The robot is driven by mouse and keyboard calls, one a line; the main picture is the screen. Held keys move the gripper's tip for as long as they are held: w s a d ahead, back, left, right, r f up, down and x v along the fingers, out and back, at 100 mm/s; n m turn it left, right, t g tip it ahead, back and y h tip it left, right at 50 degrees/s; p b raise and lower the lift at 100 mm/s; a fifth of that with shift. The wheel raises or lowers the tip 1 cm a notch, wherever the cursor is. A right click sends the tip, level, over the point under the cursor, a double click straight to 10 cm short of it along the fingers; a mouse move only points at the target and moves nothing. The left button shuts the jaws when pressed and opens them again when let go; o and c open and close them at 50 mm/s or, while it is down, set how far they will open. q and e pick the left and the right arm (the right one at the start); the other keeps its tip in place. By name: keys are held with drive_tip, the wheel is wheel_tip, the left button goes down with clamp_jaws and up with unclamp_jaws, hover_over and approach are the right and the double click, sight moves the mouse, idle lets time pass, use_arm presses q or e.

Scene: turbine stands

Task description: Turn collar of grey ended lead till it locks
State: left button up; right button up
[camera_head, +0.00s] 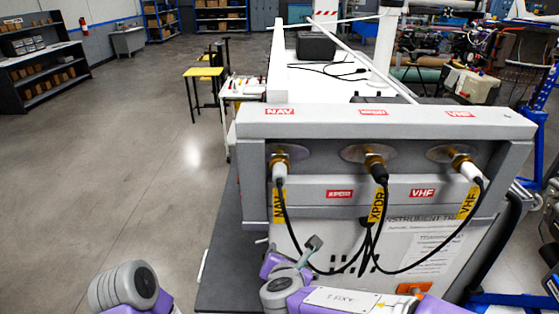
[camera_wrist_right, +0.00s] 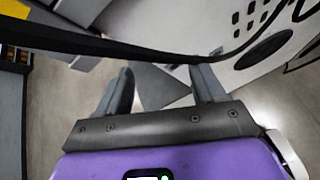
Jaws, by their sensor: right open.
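A grey panel (camera_head: 395,128) carries three leads screwed onto brass connectors under NAV, XPDR and VHF labels. The NAV lead's plug (camera_head: 279,172) is pale, grey to white. The XPDR lead's plug (camera_head: 378,170) is black. The VHF lead's plug (camera_head: 468,171) is white. I cannot tell for sure which of the pale plugs is the grey one. My right gripper (camera_head: 313,245) is below the panel, under the NAV and XPDR plugs and apart from them. In the right wrist view its fingers (camera_wrist_right: 163,88) are apart with nothing between them. My left gripper is out of view.
Black cables (camera_head: 372,232) hang in loops from the plugs, close to my right gripper. One dark cable (camera_wrist_right: 150,52) crosses the right wrist view beyond the fingertips. A white notice (camera_head: 425,252) is on the trainer's front. The floor (camera_head: 130,180) at left is clear.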

sight(280, 181)
drive_tip(key=r+n+t, duration=0.1)
drive_tip(key=r+t, duration=0.1)
drive_tip(key=r, duration=0.4)
drive_tip(key=s+a+r+n+t, duration=0.1)
drive_tip(key=r+t, duration=0.1)
drive_tip(key=r, duration=0.5)
drive_tip(key=s+r+n+t+p, duration=0.1)
drive_tip(key=r+t, duration=0.1)
drive_tip(key=r, duration=0.5)
drive_tip(key=shift+s+a+n+t, duration=0.15)
drive_tip(key=shift+a+n+t, duration=0.05)
drive_tip(key=shift+n+t, duration=0.1)
drive_tip(key=shift+w+r, duration=0.2)
drive_tip(key=shift+r, duration=0.15)
drive_tip(key=w+p, duration=0.1)
drive_tip(key=w, duration=0.6)
drive_tip(key=shift+f, duration=0.1)
drive_tip(key=shift+c, duration=0.3)
